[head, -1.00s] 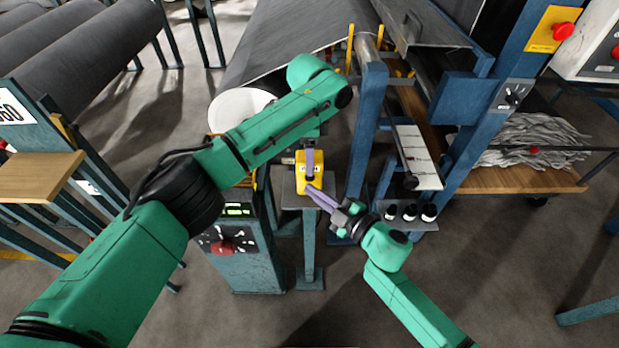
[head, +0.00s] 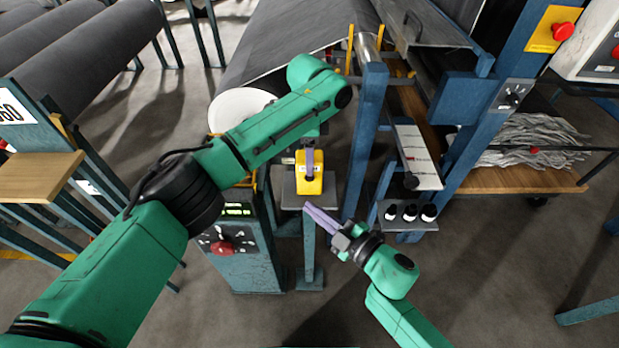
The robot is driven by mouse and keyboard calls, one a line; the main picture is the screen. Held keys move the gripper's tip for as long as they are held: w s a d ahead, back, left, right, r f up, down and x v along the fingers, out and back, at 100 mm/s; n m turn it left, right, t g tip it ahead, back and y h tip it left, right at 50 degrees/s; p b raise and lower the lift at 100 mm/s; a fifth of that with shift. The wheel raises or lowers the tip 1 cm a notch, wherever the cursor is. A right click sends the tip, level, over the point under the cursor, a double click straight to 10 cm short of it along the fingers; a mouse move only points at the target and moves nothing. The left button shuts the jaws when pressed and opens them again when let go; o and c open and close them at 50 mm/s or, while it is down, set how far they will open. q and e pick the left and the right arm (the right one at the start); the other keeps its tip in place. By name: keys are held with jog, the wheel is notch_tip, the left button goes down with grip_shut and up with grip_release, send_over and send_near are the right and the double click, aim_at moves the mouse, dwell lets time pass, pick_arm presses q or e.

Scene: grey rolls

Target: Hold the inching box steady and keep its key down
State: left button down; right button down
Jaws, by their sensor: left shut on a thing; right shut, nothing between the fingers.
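The yellow inching box (head: 315,186) is upright at a small grey stand (head: 289,194). A pale label and a dark mark show on its near face. My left gripper (head: 310,172) comes down from above and is shut on the inching box; its purple fingers overlap the box's upper part. My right gripper (head: 308,208) is shut and empty just below and in front of the box, apart from it. I cannot make out the key or whether it is down.
A control pedestal (head: 245,262) with a red knob and lit display stands left of the stand. A blue post (head: 366,140) rises close on the right, beside a small shelf with black-and-white pieces (head: 410,212). A large grey roll (head: 300,40) lies behind.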

pick_arm(q)
jog(key=shift+c, duration=0.2)
grip_release()
jog(key=shift+r, duration=0.1)
